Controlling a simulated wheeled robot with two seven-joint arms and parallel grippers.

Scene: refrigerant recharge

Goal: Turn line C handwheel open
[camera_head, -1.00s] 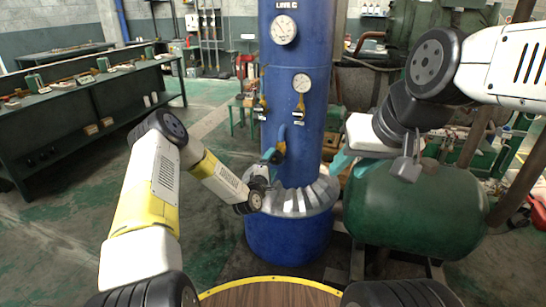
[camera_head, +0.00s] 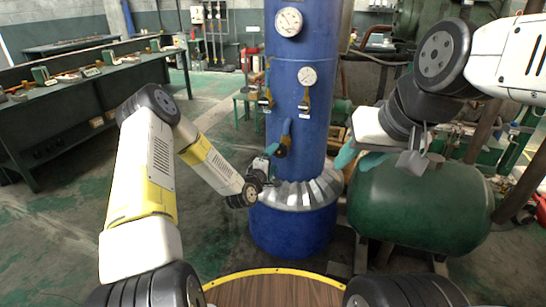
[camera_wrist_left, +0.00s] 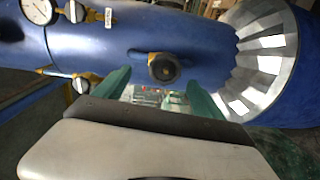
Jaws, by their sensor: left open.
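The blue column (camera_head: 325,125) stands ahead of me. A small dark round handwheel with a yellowish centre (camera_head: 282,149) sits on a blue pipe stub on its front. It also shows in the left wrist view (camera_wrist_left: 163,67). My left gripper (camera_head: 270,154) is at the left of the handwheel, close to it. In the left wrist view its two green fingers (camera_wrist_left: 160,88) are apart, pointing to either side of the handwheel, with nothing held. I cannot tell whether they touch it. My right gripper (camera_head: 358,158) hangs right of the column, its teal fingers apart and empty.
A ribbed metal collar (camera_head: 300,195) lies below the handwheel. A green tank (camera_head: 420,205) stands right, under my right arm. A long bench (camera_head: 85,85) is at left.

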